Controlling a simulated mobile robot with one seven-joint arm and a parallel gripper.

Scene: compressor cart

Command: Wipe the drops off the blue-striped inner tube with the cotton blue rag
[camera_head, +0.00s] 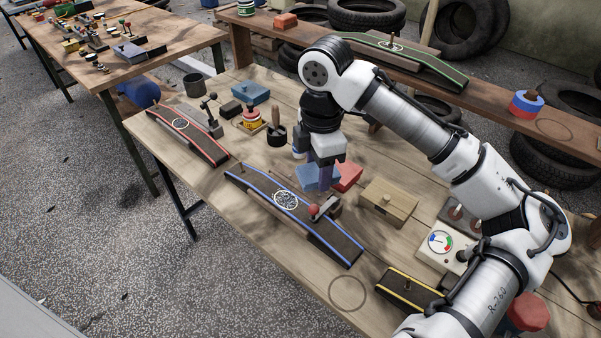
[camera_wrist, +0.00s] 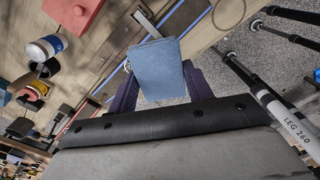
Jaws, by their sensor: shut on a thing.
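The blue-striped inner tube (camera_head: 325,236) lies along the front of the workbench as a dark strip with blue edges. A white ring on it (camera_head: 285,200) surrounds a patch of pale marks; single drops are too small to tell. My gripper (camera_head: 325,178) is just behind the tube, pointing down. It is shut on the blue rag (camera_head: 308,178). In the wrist view the folded rag (camera_wrist: 157,68) sits between my dark fingers (camera_wrist: 158,88), and part of a blue-edged strip (camera_wrist: 198,22) shows behind it. I cannot tell whether the rag touches anything below.
A red cloth-like block (camera_head: 349,176) and a wooden box (camera_head: 389,203) are right of my gripper. A clamp with a red knob (camera_head: 322,209) stands at the tube. Red-striped (camera_head: 190,135) and yellow-striped (camera_head: 408,288) tubes lie at either side. A gauge box (camera_head: 441,243) is at right.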

